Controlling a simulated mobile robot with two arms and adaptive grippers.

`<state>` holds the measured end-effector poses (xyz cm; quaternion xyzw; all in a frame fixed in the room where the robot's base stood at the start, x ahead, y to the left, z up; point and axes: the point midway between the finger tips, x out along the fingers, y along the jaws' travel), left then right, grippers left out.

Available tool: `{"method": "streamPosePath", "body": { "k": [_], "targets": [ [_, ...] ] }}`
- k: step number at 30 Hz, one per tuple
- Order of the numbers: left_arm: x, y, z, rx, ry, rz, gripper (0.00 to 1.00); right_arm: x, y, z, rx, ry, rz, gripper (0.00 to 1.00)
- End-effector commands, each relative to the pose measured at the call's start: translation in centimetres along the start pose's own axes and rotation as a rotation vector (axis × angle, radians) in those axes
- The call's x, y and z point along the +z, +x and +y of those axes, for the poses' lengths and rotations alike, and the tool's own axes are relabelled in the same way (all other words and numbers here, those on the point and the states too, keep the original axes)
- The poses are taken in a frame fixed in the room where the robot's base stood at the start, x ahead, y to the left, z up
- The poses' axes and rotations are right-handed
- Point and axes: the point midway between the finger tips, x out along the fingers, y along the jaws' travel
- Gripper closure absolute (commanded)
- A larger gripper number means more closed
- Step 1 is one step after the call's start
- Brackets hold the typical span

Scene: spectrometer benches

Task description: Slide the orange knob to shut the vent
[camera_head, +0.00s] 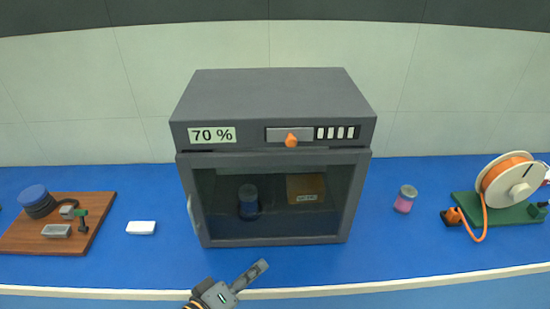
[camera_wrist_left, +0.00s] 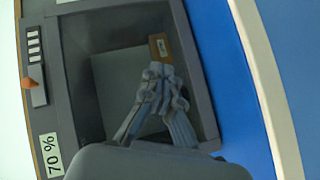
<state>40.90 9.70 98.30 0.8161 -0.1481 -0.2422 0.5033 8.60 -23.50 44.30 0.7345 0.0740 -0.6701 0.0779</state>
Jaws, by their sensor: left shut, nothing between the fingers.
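The orange knob (camera_head: 291,140) sits on a grey slide plate on the upper front of a dark grey cabinet (camera_head: 272,98). White vent slots (camera_head: 335,132) lie just to its right. In the left wrist view the knob (camera_wrist_left: 29,83) and the slots (camera_wrist_left: 34,46) show at the left edge, the picture being turned on its side. My left gripper (camera_head: 262,266) is in front of the cabinet and below its door, apart from the knob. It is shut and empty; its closed fingers (camera_wrist_left: 160,72) show before the glass door. My right gripper is not in view.
A "70 %" label (camera_head: 212,135) is left of the knob. Behind the glass door are a dark jar (camera_head: 248,202) and a brown box (camera_head: 306,188). The blue bench holds a wooden board (camera_head: 22,238), white block (camera_head: 141,228), pink jar (camera_head: 405,199) and orange reel (camera_head: 510,181).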

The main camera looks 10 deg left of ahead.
Motion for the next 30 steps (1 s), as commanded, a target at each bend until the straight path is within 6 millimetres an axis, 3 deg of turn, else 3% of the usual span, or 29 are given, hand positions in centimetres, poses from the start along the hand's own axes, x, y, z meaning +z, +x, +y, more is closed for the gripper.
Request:
{"method": "streamPosePath", "body": {
  "k": [1,3,6,9,13,19,26,30],
  "targets": [
    [-1.3,-0.4,2.6,0.092,-0.097,0.049,1.0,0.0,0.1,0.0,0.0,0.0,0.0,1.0],
    [-3.3,-1.3,6.0,0.223,-0.255,0.109,1.0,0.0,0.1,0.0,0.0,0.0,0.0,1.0],
    [-6.0,-3.0,9.6,0.384,-0.456,0.17,1.0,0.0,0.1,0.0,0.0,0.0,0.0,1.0],
    [-7.9,-4.5,11.7,0.495,-0.6,0.204,1.0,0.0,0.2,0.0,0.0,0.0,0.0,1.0],
    [-9.1,-5.5,12.8,0.564,-0.695,0.223,1.0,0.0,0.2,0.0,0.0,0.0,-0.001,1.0],
    [-9.3,-5.7,13.0,0.578,-0.713,0.227,1.0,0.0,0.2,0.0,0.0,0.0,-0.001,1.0],
    [-9.5,-5.5,13.2,0.577,-0.71,0.227,1.0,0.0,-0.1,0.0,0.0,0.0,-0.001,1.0],
    [-10.2,-4.3,14.1,0.579,-0.71,0.229,1.0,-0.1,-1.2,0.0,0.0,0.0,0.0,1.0]
  ]
}}
